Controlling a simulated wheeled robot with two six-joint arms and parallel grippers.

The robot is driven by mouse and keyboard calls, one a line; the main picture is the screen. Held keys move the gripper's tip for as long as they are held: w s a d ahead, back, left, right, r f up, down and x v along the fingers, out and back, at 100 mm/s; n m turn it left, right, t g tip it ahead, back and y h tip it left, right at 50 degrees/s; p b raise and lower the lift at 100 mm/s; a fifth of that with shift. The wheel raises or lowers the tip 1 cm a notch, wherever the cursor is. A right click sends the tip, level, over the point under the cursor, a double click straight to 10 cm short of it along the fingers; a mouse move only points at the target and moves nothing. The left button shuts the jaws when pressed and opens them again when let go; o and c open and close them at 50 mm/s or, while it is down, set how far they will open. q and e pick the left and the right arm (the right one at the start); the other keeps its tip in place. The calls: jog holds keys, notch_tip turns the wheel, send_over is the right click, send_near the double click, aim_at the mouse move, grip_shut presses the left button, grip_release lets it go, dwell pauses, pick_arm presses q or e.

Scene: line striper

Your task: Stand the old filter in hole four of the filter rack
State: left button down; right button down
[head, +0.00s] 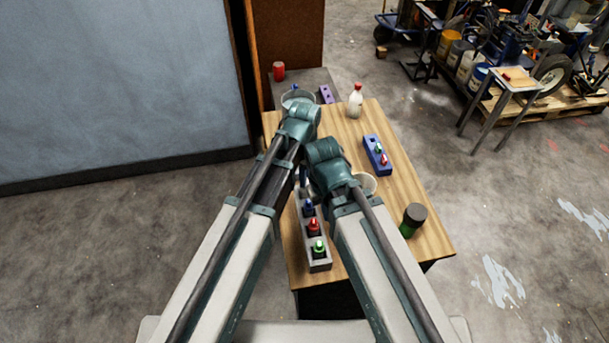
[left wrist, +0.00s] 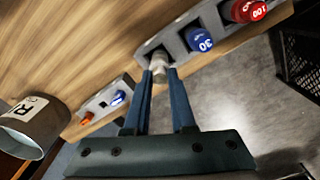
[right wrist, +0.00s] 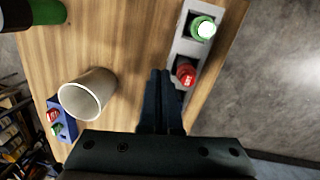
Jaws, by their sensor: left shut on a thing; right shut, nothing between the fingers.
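The grey filter rack (head: 327,262) lies along the left part of the wooden table, with blue, red and green capped filters in three of its holes. The left wrist view shows its blue filter (left wrist: 200,38) marked 30 and its red filter (left wrist: 245,10) marked 100. My left gripper (left wrist: 160,72) is shut on a pale grey filter (left wrist: 158,62), at the hole beside the blue one. I cannot tell how deep the filter sits. My right gripper (right wrist: 162,75) is shut and empty, close beside the rack near the red filter (right wrist: 186,74). My arms hide the rack's far end in the head view.
A white cup (right wrist: 87,95), a blue block (head: 372,144) with small capped pieces, a dark green jar (head: 412,218) and a white bottle (head: 355,100) stand on the table. A metal cup (left wrist: 35,125) and a small grey holder (left wrist: 102,103) are beyond the rack.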

pick_arm(q)
jog(key=shift+f+b, duration=0.7)
jog(key=shift+c, duration=1.8)
grip_release()
jog(key=shift+r, duration=0.15)
notch_tip(320, 180, up, 7)
jog(key=p, duration=0.7)
